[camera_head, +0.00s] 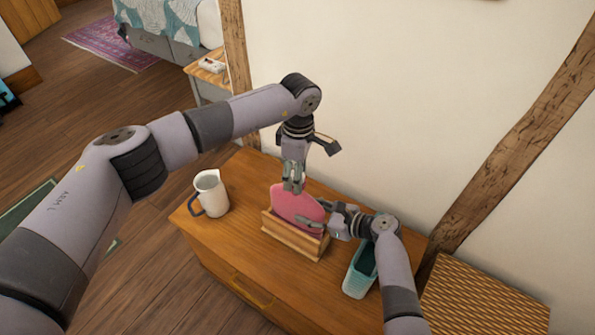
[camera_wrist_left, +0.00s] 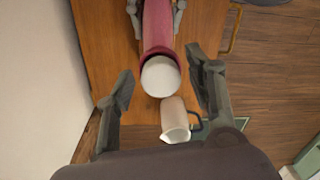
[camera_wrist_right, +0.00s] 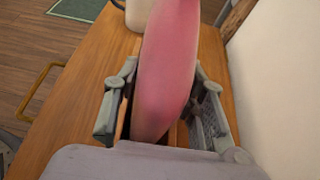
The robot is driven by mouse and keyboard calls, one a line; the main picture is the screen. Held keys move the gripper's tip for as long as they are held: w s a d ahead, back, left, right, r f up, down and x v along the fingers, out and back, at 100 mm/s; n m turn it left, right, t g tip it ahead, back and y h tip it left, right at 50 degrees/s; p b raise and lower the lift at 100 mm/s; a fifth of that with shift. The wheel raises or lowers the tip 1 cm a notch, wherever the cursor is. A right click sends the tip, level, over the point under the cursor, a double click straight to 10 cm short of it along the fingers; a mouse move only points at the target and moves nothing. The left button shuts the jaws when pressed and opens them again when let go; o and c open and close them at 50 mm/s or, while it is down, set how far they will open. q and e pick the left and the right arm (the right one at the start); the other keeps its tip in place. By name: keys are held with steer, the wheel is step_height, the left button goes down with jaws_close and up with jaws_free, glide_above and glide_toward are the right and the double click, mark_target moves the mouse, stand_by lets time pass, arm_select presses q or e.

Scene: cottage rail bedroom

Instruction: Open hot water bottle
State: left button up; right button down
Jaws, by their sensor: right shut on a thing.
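A pink hot water bottle (camera_head: 297,207) stands upright in a wooden holder (camera_head: 290,243) on the wooden cabinet. In the left wrist view its round white stopper (camera_wrist_left: 160,76) faces the camera at the end of the reddish neck (camera_wrist_left: 158,30). My left gripper (camera_head: 293,187) is above the bottle's top, pointing down; its fingers (camera_wrist_left: 163,90) are spread wide on either side of the stopper, with visible gaps. My right gripper (camera_head: 315,215) comes in from the right and is shut on the bottle's body, which also fills the right wrist view (camera_wrist_right: 165,70). The head view hides the stopper behind the left fingers.
A white jug (camera_head: 211,192) with a blue handle stands left of the holder. A teal container (camera_head: 360,272) stands to the right, close to my right arm. The wall (camera_head: 400,100) is close behind the cabinet (camera_head: 215,240). The cabinet's front left top is clear.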

arm_select(q)
jaws_close()
steer(key=n, duration=1)
steer(key=shift+w, duration=0.1)
stand_by(0.4)
steer(key=shift+r, duration=0.2)
steer(key=shift+r, duration=1)
steer(key=shift+r, duration=2)
arm_select(e)
steer(key=c, duration=0.9)
jaws_free()
steer(key=shift+c, duration=0.2)
